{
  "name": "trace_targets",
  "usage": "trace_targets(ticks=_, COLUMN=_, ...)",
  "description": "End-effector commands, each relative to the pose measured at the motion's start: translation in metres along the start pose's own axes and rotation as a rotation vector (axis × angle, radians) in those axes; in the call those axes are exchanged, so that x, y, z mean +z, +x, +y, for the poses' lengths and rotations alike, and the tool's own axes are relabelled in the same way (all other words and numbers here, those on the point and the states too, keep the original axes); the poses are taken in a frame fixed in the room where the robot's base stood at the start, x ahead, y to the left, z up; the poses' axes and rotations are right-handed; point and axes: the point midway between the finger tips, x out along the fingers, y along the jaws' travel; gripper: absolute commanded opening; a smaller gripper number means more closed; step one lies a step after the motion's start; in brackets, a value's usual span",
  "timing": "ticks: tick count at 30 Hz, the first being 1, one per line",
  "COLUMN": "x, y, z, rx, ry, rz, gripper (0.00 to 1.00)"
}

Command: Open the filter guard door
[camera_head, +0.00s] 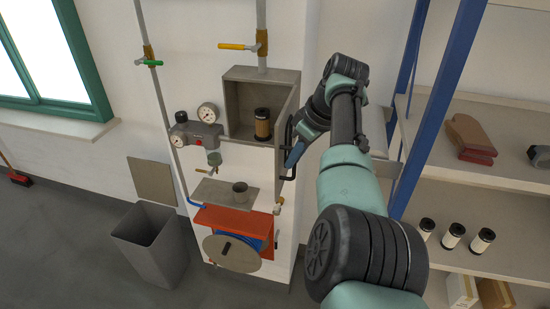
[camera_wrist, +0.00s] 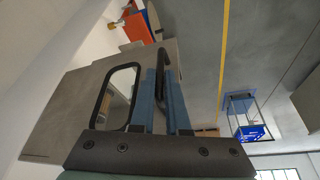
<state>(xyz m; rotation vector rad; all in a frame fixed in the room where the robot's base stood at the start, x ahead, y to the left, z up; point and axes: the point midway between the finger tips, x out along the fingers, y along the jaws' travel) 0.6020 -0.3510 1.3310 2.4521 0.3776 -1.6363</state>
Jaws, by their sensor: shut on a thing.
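The grey filter guard door (camera_head: 282,150) stands swung out at the right side of the open grey box (camera_head: 240,100), seen at a steep angle. Its black-framed window shows in the wrist view, set in the grey door panel (camera_wrist: 65,105). My gripper (camera_head: 290,160) is shut on the black door handle (camera_wrist: 163,62), with its two blue fingers (camera_wrist: 161,75) on either side of the bar. A brown filter cartridge with a black top (camera_head: 263,125) stands upright inside the box.
A gauge and regulator assembly (camera_head: 195,130) is left of the box. Below are a grey shelf with a cup (camera_head: 240,189), a red housing (camera_head: 235,222) and a grey bin (camera_head: 150,240). A blue-posted shelf rack (camera_head: 455,70) with several filters stands close on the right.

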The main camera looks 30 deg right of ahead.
Motion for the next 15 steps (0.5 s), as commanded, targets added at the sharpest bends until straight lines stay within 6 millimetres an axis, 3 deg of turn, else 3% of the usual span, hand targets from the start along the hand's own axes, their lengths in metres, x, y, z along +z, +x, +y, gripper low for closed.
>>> trace_targets(ticks=15, x=0.018, y=-0.012, z=0.023, rx=0.012, ry=0.007, rz=0.005, gripper=0.0)
